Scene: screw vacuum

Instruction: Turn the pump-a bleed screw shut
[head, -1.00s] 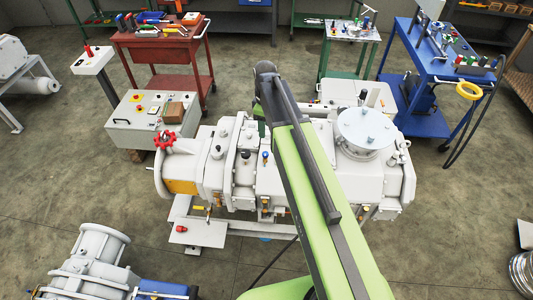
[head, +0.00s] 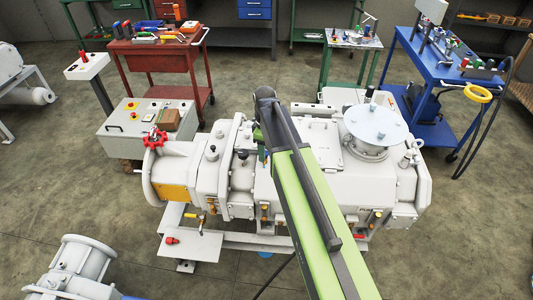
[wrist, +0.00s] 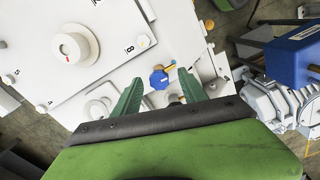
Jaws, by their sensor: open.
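In the wrist view a faceted blue knob (wrist: 159,79), likely the bleed screw, sits on the white pump housing (wrist: 110,70). An orange piece shows beside it at upper right. No label naming it is readable. My gripper (wrist: 160,73) is open, with one green finger on each side of the knob in the picture. I cannot tell how far the fingertips stand above it, and no contact shows. In the head view my green arm reaches over the white pump (head: 365,185); the gripper end is mostly hidden behind it.
A white round dial (wrist: 72,47) stands left of the knob in the wrist view. A red cart (head: 150,60) and blue cart (head: 440,75) stand behind.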

